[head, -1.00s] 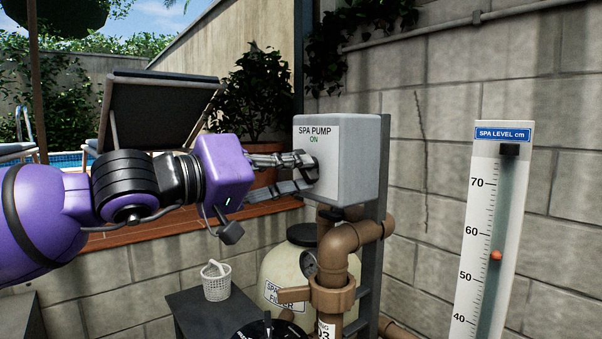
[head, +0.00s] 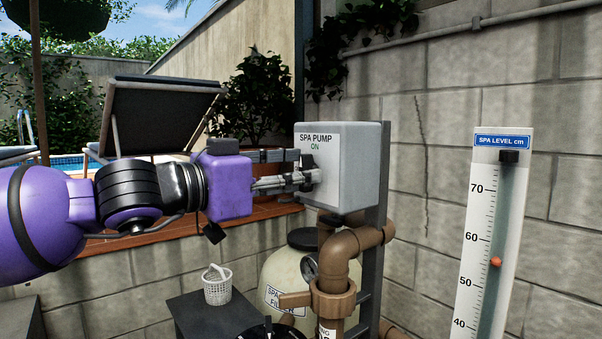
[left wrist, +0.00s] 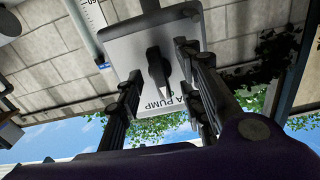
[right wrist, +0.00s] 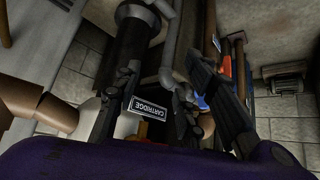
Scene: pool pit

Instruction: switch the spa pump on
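The spa pump switch box (head: 352,165) is a grey box with a pale front labelled SPA PUMP, with a green ON below. Its black knob (left wrist: 157,68) shows in the left wrist view, its long end toward the label. My left gripper (head: 306,173) is at the box front in the head view. In the left wrist view its fingers (left wrist: 158,58) are apart, one on each side of the knob, with visible gaps. The knob is partly hidden in the head view. My right gripper (right wrist: 160,68) is open, with nothing visible held.
Brown pipes (head: 345,245) and a cream filter tank (head: 283,275) stand below the box. A white basket (head: 217,287) sits on a dark stand (head: 205,312). A spa level gauge (head: 498,225) stands right. A CARTRIDGE label (right wrist: 146,108) shows in the right wrist view.

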